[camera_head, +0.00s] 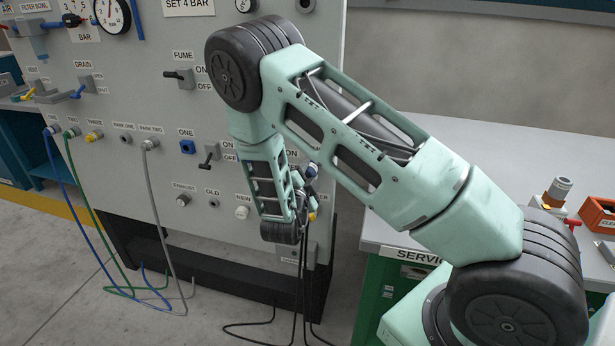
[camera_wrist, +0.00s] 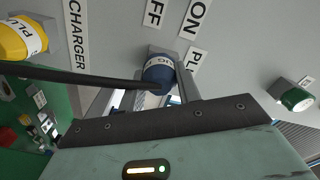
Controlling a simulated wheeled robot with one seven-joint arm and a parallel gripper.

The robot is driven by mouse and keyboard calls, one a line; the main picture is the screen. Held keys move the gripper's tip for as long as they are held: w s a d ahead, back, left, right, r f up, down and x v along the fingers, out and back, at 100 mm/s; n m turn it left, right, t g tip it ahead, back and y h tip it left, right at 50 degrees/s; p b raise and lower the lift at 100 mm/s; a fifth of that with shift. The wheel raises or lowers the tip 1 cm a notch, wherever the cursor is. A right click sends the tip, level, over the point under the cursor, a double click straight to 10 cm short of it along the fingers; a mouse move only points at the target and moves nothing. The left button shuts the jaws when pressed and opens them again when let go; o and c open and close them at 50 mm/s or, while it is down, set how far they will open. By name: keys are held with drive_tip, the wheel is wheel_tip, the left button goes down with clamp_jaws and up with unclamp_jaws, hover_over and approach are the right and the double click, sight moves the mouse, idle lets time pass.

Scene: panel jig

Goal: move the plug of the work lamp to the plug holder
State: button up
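A blue-capped plug (camera_wrist: 158,76) sits at the panel in the wrist view. My gripper (camera_wrist: 145,95) is at this plug, with one finger on each side. A gap shows on the left, and the right finger is close to the plug; the fingers look open around it. A dark cable (camera_wrist: 80,78) runs left from beside the plug. In the head view my arm hides the fingertips, and a blue part (camera_head: 311,171) shows beside my wrist. I cannot tell which label marks the plug holder or which plug is the work lamp's.
A yellow plug (camera_wrist: 22,38) is at the left and a green-ended fitting (camera_wrist: 297,98) at the right in the wrist view. Black cables (camera_head: 304,285) hang below my wrist. The service bench (camera_head: 384,232) stands right of the panel (camera_head: 130,190). Blue, green and grey hoses hang at the left.

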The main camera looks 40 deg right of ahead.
drive_tip(key=o, duration=0.5)
drive_tip(key=shift+a, duration=0.1)
drive_tip(key=b+v, duration=0.2)
drive_tip(key=v, duration=1.5)
drive_tip(key=shift+b, duration=0.35)
drive_tip(key=shift+s+a, duration=0.1)
drive_tip(key=shift+s, duration=0.05)
